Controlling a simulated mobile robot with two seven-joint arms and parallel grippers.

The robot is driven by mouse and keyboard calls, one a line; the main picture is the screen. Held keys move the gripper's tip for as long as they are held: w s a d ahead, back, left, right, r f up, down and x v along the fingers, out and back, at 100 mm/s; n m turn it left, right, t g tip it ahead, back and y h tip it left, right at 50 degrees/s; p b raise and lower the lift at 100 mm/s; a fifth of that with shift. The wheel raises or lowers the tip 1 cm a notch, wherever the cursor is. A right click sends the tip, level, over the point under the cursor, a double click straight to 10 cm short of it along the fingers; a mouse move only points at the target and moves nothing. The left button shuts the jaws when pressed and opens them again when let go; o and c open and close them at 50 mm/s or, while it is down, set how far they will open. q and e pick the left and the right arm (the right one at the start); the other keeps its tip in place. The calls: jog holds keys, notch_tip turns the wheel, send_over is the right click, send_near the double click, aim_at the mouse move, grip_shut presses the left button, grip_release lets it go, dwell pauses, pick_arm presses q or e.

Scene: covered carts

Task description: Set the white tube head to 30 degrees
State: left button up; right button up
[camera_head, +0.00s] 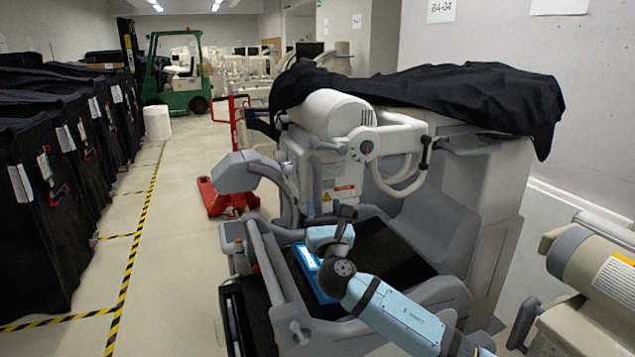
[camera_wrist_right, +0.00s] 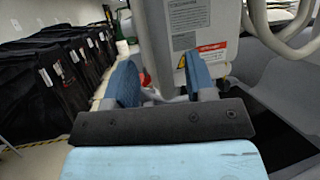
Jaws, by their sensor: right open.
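The white tube head (camera_head: 330,112) is a rounded cylinder on top of the grey and white cart, with a round dial-like joint (camera_head: 365,146) on its right side. The black cover lies behind it and over its rear. I cannot read its angle. My right gripper (camera_head: 346,210) is below and in front of the tube head, apart from it. In the right wrist view its two blue fingers (camera_wrist_right: 160,84) stand apart with nothing held between them. Behind them is the cart's white column (camera_wrist_right: 196,25) with warning labels. My left gripper is not in view.
A black cover (camera_head: 450,95) drapes over the machine. A curved white handle (camera_head: 398,185) hangs beside the tube head. Another beige machine (camera_head: 600,275) stands at the right. Black covered carts (camera_head: 40,210) line the left. The floor aisle (camera_head: 175,260) is clear.

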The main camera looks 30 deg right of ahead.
aim_at(319, 189)
jog(key=p+x, duration=0.1)
jog(key=x, duration=0.7)
jog(key=shift+a+f, duration=0.1)
jog(key=shift+c, duration=0.4)
grip_shut()
